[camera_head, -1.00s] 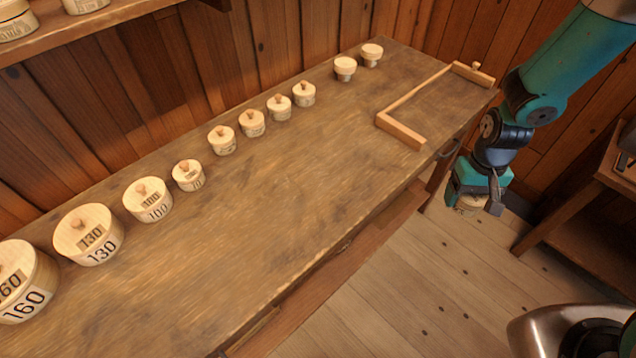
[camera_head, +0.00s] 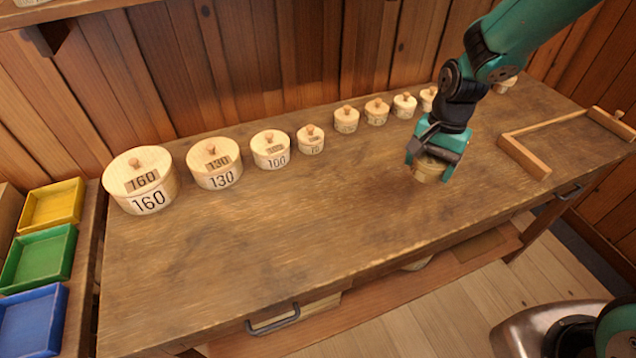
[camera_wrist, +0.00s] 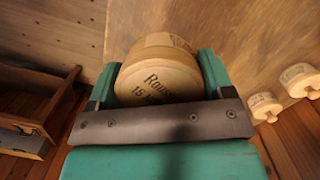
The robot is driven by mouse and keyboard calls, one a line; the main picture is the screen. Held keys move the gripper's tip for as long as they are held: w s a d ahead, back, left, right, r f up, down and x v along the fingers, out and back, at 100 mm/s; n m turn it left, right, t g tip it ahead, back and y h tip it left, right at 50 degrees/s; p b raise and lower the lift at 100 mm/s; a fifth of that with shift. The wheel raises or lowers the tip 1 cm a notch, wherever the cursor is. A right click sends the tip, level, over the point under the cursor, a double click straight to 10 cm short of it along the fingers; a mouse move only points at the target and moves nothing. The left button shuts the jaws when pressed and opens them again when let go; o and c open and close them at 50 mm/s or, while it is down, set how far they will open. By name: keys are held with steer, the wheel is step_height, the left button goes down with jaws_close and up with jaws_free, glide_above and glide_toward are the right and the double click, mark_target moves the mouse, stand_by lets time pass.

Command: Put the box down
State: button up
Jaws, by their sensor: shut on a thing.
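My gripper (camera_head: 432,164) is shut on a round pale wooden box (camera_head: 428,171). In the head view it is over the right half of the workbench (camera_head: 300,240); whether the box touches the top I cannot tell. In the wrist view the box (camera_wrist: 158,76) sits between the two green fingers, with dark lettering on its side, partly unreadable. The gripper's crossbar hides its lower part.
A row of lidded round boxes runs along the bench's back, from the large 160 box (camera_head: 140,182) and 130 box (camera_head: 215,165) to smaller ones. A wooden frame (camera_head: 525,157) lies at right. Green (camera_head: 38,258) and other trays stand left. The bench's front middle is clear.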

mark_target(384, 204)
steer(key=w+a+r+m+t+b, duration=0.1)
steer(key=w+a+r+m+b, duration=0.1)
steer(key=a+r+m+b, duration=0.8)
steer(key=d+f+m, duration=0.1)
steer(key=f, duration=0.6)
steer(key=d+f+m+p, duration=0.1)
steer(key=f, duration=0.7)
steer(key=d+f+m+p, duration=0.1)
steer(key=f, duration=0.6)
steer(key=shift+s+d+f, duration=0.15)
steer(key=shift+d, duration=0.25)
